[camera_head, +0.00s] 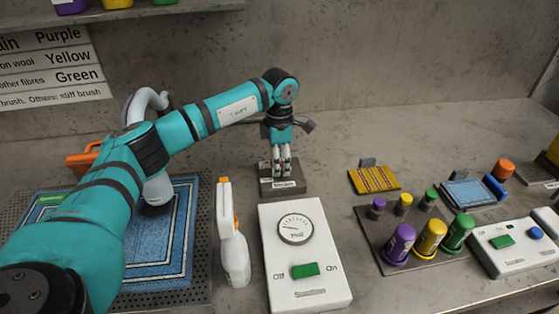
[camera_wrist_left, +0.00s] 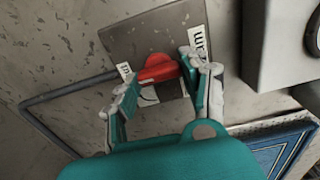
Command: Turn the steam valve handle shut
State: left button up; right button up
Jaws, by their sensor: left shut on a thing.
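The steam valve is a dark square block (camera_head: 290,188) with white labels, at the back middle of the counter in the head view. In the left wrist view its grey plate (camera_wrist_left: 128,40) carries a red handle (camera_wrist_left: 158,68). My left gripper (camera_head: 282,165) points down over the block in the head view, hiding the handle there. In the left wrist view my left gripper (camera_wrist_left: 155,88) has one finger on each side of the red handle and is shut on it. My right gripper is not in view.
A white control box (camera_head: 308,258) with a dial and green switch stands in front of the valve. A white spray bottle (camera_head: 234,250) stands left of it. A blue rug (camera_head: 170,235) lies under my left arm. Colored bottles (camera_head: 430,238) stand at right.

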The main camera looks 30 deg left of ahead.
pick_arm(q)
jog(key=o, duration=1.2)
jog(key=shift+c, duration=0.2)
jog(key=shift+r, duration=0.1)
notch_tip(320, 180, up, 12)
